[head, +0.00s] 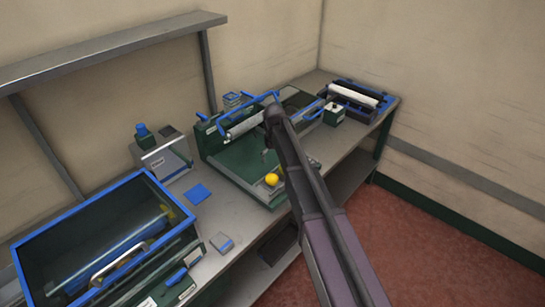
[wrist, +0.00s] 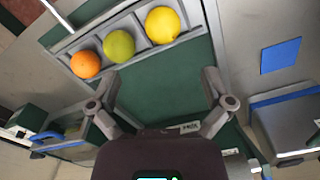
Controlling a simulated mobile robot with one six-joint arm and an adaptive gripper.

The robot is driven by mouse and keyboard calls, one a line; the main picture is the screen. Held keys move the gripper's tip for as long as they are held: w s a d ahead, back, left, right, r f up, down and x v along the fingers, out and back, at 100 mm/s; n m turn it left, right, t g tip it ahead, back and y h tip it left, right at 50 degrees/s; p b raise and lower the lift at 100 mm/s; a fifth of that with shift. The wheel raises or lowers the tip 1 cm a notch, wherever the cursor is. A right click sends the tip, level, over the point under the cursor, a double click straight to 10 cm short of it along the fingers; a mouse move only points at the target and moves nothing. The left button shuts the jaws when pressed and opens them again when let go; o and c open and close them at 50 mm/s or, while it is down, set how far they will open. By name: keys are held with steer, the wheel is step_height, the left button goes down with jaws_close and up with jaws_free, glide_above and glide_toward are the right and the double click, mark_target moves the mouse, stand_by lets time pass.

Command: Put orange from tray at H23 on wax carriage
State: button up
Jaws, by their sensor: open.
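In the wrist view a grey divided tray (wrist: 73,52) holds three fruits in a row. An orange fruit (wrist: 85,64) is at the left end, a yellow-green one (wrist: 119,46) in the middle and a yellow one (wrist: 162,25) at the right end. My gripper (wrist: 160,103) is open and empty, apart from the fruits, with its fingers over the green surface beside the tray. In the head view the yellow fruit (head: 271,179) shows; my arm hides the other fruits and the gripper. I cannot tell which part is the wax carriage.
A green machine with a blue handle (head: 246,111) stands mid-bench. A blue-framed unit with a white roller (head: 354,95) and a small green box (head: 334,116) stand at the far end. A blue pad (head: 197,194) lies on the bench.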

steer(key=s+d+m, duration=0.5)
steer(key=s+d, duration=1.7)
steer(key=s, duration=0.3)
steer(key=shift+s+d+m, duration=0.2)
steer(key=shift+d+m, duration=0.15)
steer(key=shift+m, duration=0.05)
